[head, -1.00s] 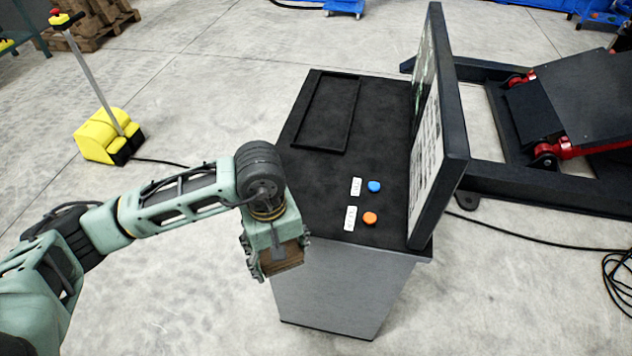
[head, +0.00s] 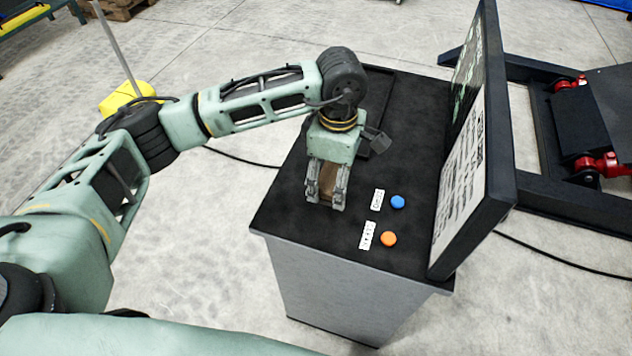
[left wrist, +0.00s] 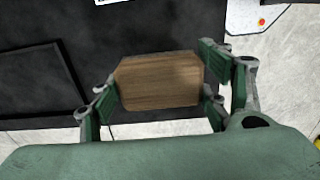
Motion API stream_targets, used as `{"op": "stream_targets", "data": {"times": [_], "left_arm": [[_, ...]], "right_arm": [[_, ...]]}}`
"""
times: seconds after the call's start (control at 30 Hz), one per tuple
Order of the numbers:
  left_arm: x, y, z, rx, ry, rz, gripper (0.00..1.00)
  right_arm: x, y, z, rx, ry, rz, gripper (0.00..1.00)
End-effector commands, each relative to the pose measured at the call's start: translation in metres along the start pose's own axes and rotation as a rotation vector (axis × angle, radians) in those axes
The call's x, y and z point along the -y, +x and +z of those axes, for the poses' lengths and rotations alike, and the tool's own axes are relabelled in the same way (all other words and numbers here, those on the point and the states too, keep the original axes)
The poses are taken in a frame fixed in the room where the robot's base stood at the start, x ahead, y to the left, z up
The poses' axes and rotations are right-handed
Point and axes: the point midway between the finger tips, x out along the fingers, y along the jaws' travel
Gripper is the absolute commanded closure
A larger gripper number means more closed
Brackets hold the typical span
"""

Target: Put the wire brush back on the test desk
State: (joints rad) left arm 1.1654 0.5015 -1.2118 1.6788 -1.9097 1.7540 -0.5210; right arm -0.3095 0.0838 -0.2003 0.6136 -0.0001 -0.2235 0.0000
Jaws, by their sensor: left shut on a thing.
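My left gripper (head: 326,195) is over the black top of the test desk (head: 290,215), left of the buttons. It is shut on the wire brush (head: 327,180), of which only a brown wooden part shows between the fingers. In the left wrist view the brush's wooden block (left wrist: 160,82) sits between the two fingers, with the dark desk top behind it. Its bristles are hidden. I cannot tell whether the brush touches the desk. My right gripper is not in view.
A blue button (head: 398,202) and an orange button (head: 389,239) with white labels are on the desk. A tilted display panel (head: 470,150) stands along its right side. A shallow recessed tray (left wrist: 40,85) lies beside the brush. The desk's front left corner is clear.

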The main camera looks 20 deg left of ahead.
Motion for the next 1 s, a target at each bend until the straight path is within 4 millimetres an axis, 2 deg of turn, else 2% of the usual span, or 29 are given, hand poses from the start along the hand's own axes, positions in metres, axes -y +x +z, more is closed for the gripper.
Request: {"op": "stream_targets", "data": {"times": [0.03, 0.1, 0.27, 0.43, 0.7, 1.0], "left_arm": [[-0.002, 0.004, -0.013, -0.001, -0.006, -0.004, 0.54], [-0.005, 0.012, -0.025, -0.001, -0.004, -0.003, 0.54], [-0.009, 0.024, -0.041, 0.001, 0.000, -0.001, 0.54], [-0.010, 0.033, -0.043, 0.001, 0.001, -0.001, 0.54], [-0.010, 0.066, -0.043, 0.001, 0.001, 0.000, 0.54], [-0.010, 0.070, -0.043, 0.001, 0.002, 0.002, 0.54]], "right_arm": [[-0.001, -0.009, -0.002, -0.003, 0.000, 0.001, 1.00], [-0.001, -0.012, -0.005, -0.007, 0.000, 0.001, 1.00], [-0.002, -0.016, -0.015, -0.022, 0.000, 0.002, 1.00], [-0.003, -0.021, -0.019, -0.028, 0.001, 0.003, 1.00], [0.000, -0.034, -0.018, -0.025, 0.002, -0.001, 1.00], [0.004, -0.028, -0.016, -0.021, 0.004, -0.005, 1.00]]}}
